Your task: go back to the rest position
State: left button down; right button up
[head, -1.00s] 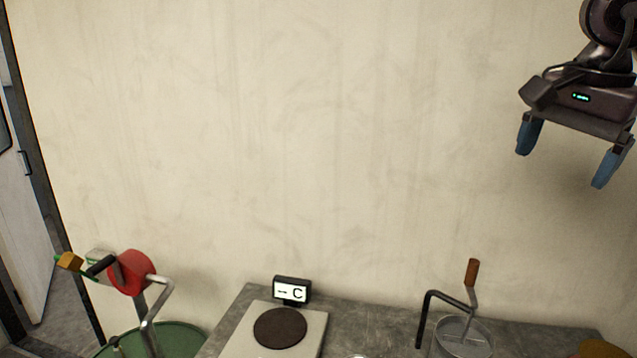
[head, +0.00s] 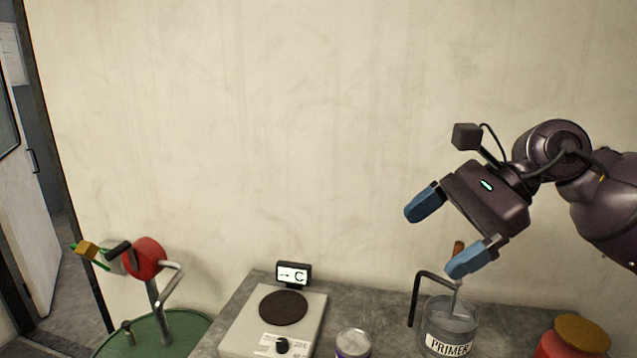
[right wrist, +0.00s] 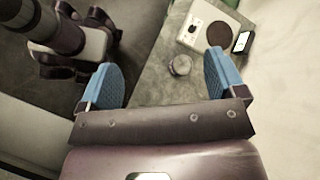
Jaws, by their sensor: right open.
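My right gripper (head: 448,235) is in the head view at the right, in the air above the right part of the bench. Its two blue fingers are spread apart with nothing between them. The right wrist view shows the same open fingers (right wrist: 163,80), with the bench and floor below them. My left gripper does not show in the head view.
Below stands a grey bench (head: 385,305) with a hotplate (head: 262,335), a small display (head: 293,274), a lidded jar (head: 353,343), a primer pot (head: 450,335) with a handled tool, and a red container (head: 572,340). A red-headed stand (head: 146,258) is left.

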jog(key=s+a+m+t+y, duration=0.1)
jog(key=a+m+t+y, duration=0.3)
jog(key=m+y, duration=0.55)
jog(key=w+d+f+n+t+h, duration=0.1)
jog(key=d+f+n+t+h, duration=0.75)
jog(key=n, duration=0.85)
jog(key=d+f+n+t+h, duration=0.6)
jog(key=f+n+h, duration=0.5)
jog(key=n, duration=0.6)
jog(key=s+d+f+m+g+h, duration=0.1)
jog(key=s+f+m+g, duration=0.55)
jog(key=s+f, duration=0.4)
jog(key=s+d+f+m+g, duration=0.1)
jog(key=s+f+m+g, duration=0.55)
jog(key=s, duration=0.65)
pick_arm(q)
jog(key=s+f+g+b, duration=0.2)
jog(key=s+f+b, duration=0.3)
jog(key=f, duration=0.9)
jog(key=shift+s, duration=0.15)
pick_arm(e)
jog(key=w+f+n+t+y, duration=0.1)
jog(key=w+f+t, duration=0.5)
jog(key=f, duration=1.1)
jog(key=shift+w+a+n, duration=0.2)
jog(key=shift+w+n, duration=0.5)
jog(key=shift+n, duration=0.05)
